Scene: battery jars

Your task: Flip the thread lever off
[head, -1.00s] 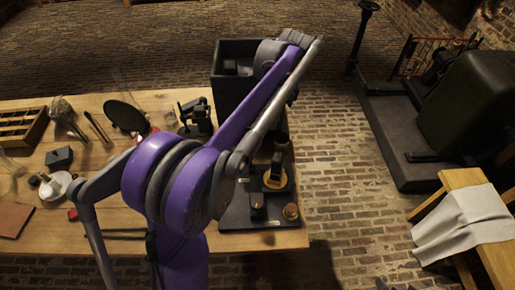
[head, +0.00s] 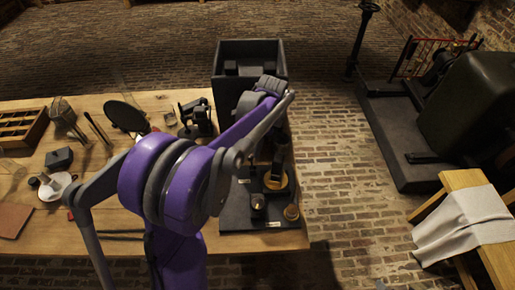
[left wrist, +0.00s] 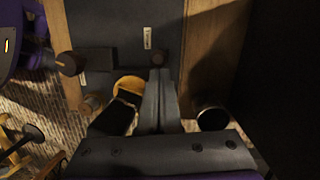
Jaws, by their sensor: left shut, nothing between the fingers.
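A dark apparatus base (head: 236,210) stands at the right end of the wooden bench. It carries a yellow disc (head: 277,181), a dark round knob (head: 258,202) and a brass knob (head: 291,212). I cannot tell which part is the thread lever. In the left wrist view the base (left wrist: 115,22) has a small white label, and the yellow disc (left wrist: 127,86) is partly covered by a dark part. My left gripper (left wrist: 160,75) is shut and empty; its fingertips appear over the base, just right of the disc. Contact cannot be told. My right gripper is not in view.
A tall black open box (head: 230,88) stands behind the apparatus. A black stand (head: 195,115), a dark round disc (head: 125,117) and a white dish (head: 56,190) are on the bench (head: 290,240) to the left.

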